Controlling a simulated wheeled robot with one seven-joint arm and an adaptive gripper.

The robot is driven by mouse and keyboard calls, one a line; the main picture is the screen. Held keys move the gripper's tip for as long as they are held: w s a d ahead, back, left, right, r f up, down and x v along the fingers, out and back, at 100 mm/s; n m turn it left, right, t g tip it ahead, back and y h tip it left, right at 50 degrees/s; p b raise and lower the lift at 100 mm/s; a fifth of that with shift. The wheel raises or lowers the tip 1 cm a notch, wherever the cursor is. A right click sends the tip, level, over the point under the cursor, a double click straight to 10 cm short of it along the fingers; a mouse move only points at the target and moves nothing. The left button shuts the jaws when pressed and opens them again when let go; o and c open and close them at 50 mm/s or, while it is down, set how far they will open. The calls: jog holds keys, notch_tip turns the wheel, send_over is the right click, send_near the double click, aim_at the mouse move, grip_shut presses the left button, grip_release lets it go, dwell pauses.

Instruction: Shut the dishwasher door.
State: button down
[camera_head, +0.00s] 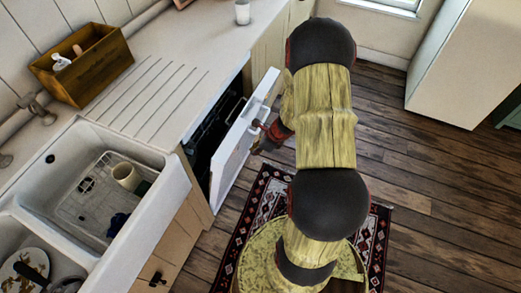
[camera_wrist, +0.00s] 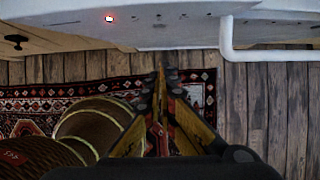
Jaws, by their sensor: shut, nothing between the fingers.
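The dishwasher door (camera_head: 232,150) is white and stands partly open, tilted out from the counter, with the dark interior (camera_head: 205,135) showing behind it. In the wrist view the door's edge (camera_wrist: 160,32) runs across the top, with a red light and a white bar handle (camera_wrist: 265,55) to the right. My gripper (camera_head: 257,144) is at the outer side of the door. In the wrist view my gripper (camera_wrist: 166,75) is shut and empty, its fingertips close to the door's edge. I cannot tell whether they touch it.
A patterned rug (camera_head: 258,195) lies on the wooden floor (camera_head: 430,190) below my arm. A sink (camera_head: 165,200) with dishes is left of the dishwasher. A wooden box (camera_head: 85,75) and a white cup (camera_head: 242,12) stand on the counter. The floor to the right is clear.

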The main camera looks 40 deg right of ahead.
jog(key=w, duration=0.1)
jog(key=w+a, duration=0.1)
jog(key=w, duration=0.2)
jog(key=shift+a+r, duration=0.1)
jog(key=shift+a, duration=0.2)
